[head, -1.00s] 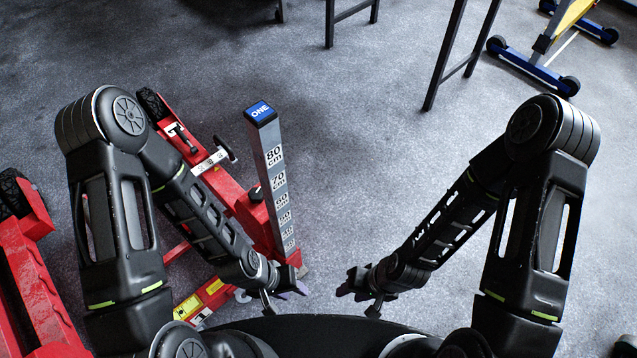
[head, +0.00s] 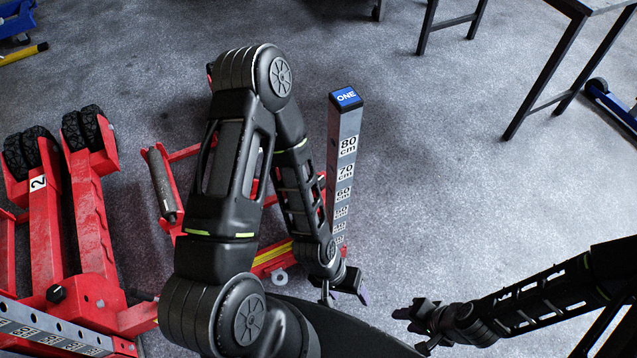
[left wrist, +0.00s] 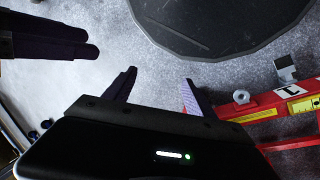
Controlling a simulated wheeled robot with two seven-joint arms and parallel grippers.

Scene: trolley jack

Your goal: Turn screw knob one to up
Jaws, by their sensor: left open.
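Jack one is red and stands behind my left arm, with its tall grey post (head: 343,165) topped by a blue "ONE" cap (head: 346,97) and marked in cm. Most of its body is hidden by my arm, and I cannot make out its screw knob. In the left wrist view, a red bar (left wrist: 270,105) with a "1" label and a grey ring (left wrist: 241,97) shows at right. My left gripper (head: 350,287) is open and empty, just in front of the post's base; its fingers also show in the left wrist view (left wrist: 157,92). My right gripper (head: 410,316) is to its right, empty.
Jack two (head: 85,215), red with black wheels, stands at left, with a black knob (head: 56,293) on its body. A dark-legged table (head: 545,75) stands at back right. A blue stand (head: 608,105) is at the right edge. Floor right of the post is clear.

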